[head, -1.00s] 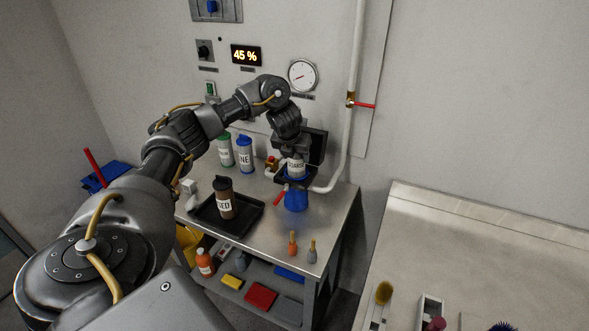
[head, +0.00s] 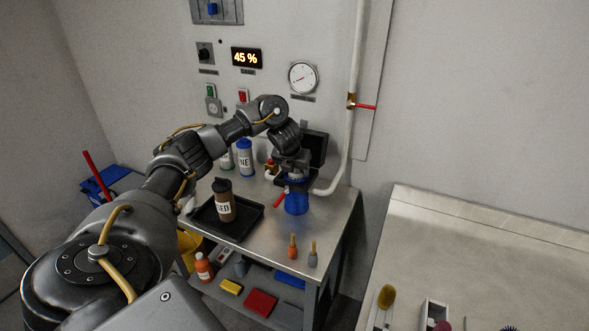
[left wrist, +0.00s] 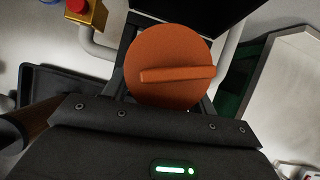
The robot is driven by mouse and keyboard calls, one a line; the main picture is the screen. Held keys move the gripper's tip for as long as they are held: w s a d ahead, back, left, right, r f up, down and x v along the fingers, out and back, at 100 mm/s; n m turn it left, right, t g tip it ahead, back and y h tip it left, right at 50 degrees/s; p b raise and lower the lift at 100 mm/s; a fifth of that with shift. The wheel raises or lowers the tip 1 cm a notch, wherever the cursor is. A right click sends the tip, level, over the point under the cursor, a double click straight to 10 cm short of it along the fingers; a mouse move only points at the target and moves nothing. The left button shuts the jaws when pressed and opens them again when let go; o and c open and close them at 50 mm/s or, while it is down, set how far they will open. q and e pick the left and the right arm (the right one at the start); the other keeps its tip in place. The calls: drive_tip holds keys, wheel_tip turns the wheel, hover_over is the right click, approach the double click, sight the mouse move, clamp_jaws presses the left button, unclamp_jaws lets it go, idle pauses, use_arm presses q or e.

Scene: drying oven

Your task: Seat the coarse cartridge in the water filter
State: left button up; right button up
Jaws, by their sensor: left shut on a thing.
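My left gripper (head: 294,167) points down over the blue filter housing (head: 297,203) at the table's right side. It is shut on the coarse cartridge, whose orange round top with a raised bar (left wrist: 172,68) fills the middle of the left wrist view. In the head view, only a narrow part of the cartridge shows between the gripper and the housing. The cartridge looks upright and at least partly inside the housing; its lower end and depth are hidden. The fingertips are mostly hidden. My right gripper is not in view.
A brown cartridge labelled "...ED" (head: 223,203) stands on a black tray (head: 247,223). A blue-capped cartridge (head: 245,158) and a green-capped one stand behind. A white pipe (head: 350,140) runs close to the right of the housing. Two small brushes (head: 293,247) stand near the front edge.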

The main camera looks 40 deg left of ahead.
use_arm(q)
drive_tip(key=shift+s+d+f, duration=0.1)
drive_tip(key=shift+f, duration=0.05)
drive_tip(key=o, duration=1.1)
drive_tip(key=shift+s, duration=0.1)
drive_tip(key=shift+o, duration=0.3)
drive_tip(key=shift+f, duration=0.1)
drive_tip(key=shift+d, duration=0.1)
wheel_tip(320, 180, up, 4)
drive_tip(key=p, duration=0.2)
drive_tip(key=shift+s+d+p, duration=0.15)
drive_tip(key=shift+p, duration=0.15)
drive_tip(key=p+v, duration=0.4)
drive_tip(key=v, duration=0.5)
drive_tip(key=shift+s, duration=0.35)
drive_tip(key=shift+w, duration=0.15)
